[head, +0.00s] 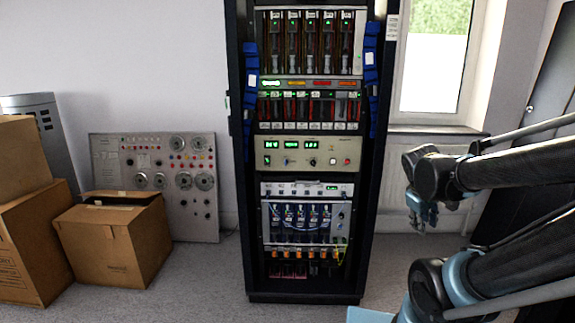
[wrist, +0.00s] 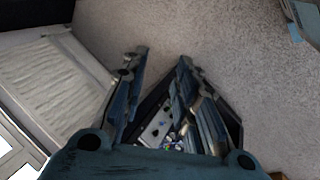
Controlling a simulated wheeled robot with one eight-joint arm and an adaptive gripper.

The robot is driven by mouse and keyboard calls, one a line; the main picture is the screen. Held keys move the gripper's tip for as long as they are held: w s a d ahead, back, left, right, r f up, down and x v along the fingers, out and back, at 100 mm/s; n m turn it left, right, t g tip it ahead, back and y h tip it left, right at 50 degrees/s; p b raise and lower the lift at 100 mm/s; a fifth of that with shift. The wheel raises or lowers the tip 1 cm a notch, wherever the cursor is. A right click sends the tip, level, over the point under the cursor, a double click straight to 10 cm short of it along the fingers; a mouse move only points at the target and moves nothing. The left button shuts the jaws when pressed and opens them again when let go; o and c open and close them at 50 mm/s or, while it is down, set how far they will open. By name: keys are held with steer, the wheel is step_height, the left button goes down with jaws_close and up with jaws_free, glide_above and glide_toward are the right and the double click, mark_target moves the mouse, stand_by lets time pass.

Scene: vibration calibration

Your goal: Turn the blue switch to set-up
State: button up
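The equipment rack (head: 371,180) stands upright in the middle of the head view. A beige panel (head: 300,170) with green displays and several small knobs sits at its mid height. A small bluish knob (head: 285,161) shows on that panel, but it is too small to tell its setting or labels. My gripper (head: 422,222) hangs to the right of the rack, pointing down and apart from it. In the wrist view my gripper (wrist: 162,58) has its two fingers spread with nothing between the tips. Part of a dark-framed unit shows beyond the fingers.
Cardboard boxes (head: 115,240) and a grey instrument panel (head: 205,215) stand left of the rack. A window (head: 435,70) and a white radiator (head: 395,190) are behind my arm. The carpet (head: 210,285) in front of the rack is clear.

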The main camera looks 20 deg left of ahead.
steer(key=w+a+r+n+t+h, duration=0.1)
steer(key=w+a+r+n+t, duration=0.1)
steer(key=w+a+n, duration=0.3)
steer(key=w+a+r+n+t, duration=0.1)
steer(key=w+a+n+t, duration=0.15)
steer(key=w, duration=0.45)
steer(key=w+a+r+n+t, duration=0.1)
steer(key=w+a+n, duration=0.2)
steer(key=a, duration=0.3)
steer(key=w+a+r+n+t+y, duration=0.1)
steer(key=w+a+n+t, duration=0.1)
steer(key=a+n, duration=0.25)
steer(key=w+a+n+t, duration=0.1)
steer(key=w+a+n, duration=0.2)
steer(key=a, duration=0.3)
steer(key=s+a+f+n+t+y, duration=0.15)
steer(key=s+a+n+y, duration=0.35)
steer(key=a, duration=0.7)
steer(key=s+a+n+t+y, duration=0.1)
steer(key=a+n+t+y, duration=0.15)
steer(key=a+n, duration=0.8)
steer(key=w+a+m, duration=0.1)
steer(key=w+a, duration=0.2)
steer(key=w, duration=0.5)
steer(key=w+a+m, duration=0.1)
steer(key=w+a, duration=0.2)
steer(key=w, duration=0.6)
steer(key=shift+a+m, duration=0.15)
steer(key=shift+m, duration=0.2)
steer(key=shift+t+h, duration=0.25)
